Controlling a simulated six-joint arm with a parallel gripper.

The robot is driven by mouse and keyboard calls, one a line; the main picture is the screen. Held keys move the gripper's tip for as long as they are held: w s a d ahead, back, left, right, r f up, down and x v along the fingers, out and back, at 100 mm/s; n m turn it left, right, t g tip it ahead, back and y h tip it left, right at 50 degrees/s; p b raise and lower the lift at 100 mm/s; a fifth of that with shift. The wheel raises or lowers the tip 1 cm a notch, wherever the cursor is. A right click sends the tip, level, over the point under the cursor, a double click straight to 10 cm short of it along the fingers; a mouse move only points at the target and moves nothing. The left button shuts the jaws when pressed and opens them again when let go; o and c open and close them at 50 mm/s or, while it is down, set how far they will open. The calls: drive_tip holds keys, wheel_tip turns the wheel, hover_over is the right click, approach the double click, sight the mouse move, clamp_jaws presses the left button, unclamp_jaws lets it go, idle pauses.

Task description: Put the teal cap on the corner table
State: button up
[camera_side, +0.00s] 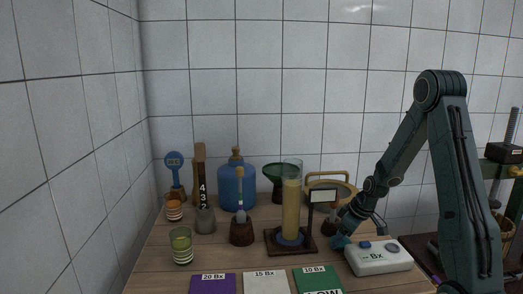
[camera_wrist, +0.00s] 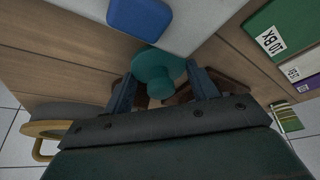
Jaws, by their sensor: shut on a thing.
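The teal cap (camera_wrist: 154,64) is a round disc with a small knob in the wrist view. My gripper (camera_wrist: 162,90) is shut on it, with one dark finger on each side of the knob. In the side view the cap (camera_side: 340,241) is a small teal patch under my gripper (camera_side: 347,228), just left of the white Bx device (camera_side: 380,260). I cannot tell whether the cap touches the device or the wood below. The wooden table (camera_side: 160,265) stands by the corner of the tiled walls. I cannot tell whether it is the corner table.
A yellow-filled cylinder (camera_side: 291,205) on a dark base and a small sign (camera_side: 322,196) stand left of my gripper. Purple, white and green cards (camera_side: 318,280) lie in front. Bare wood shows front left.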

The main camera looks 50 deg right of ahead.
drive_tip(key=o, duration=1)
drive_tip(key=shift+f, duration=0.1)
drive_tip(key=shift+o, duration=0.2)
drive_tip(key=v, duration=1.2)
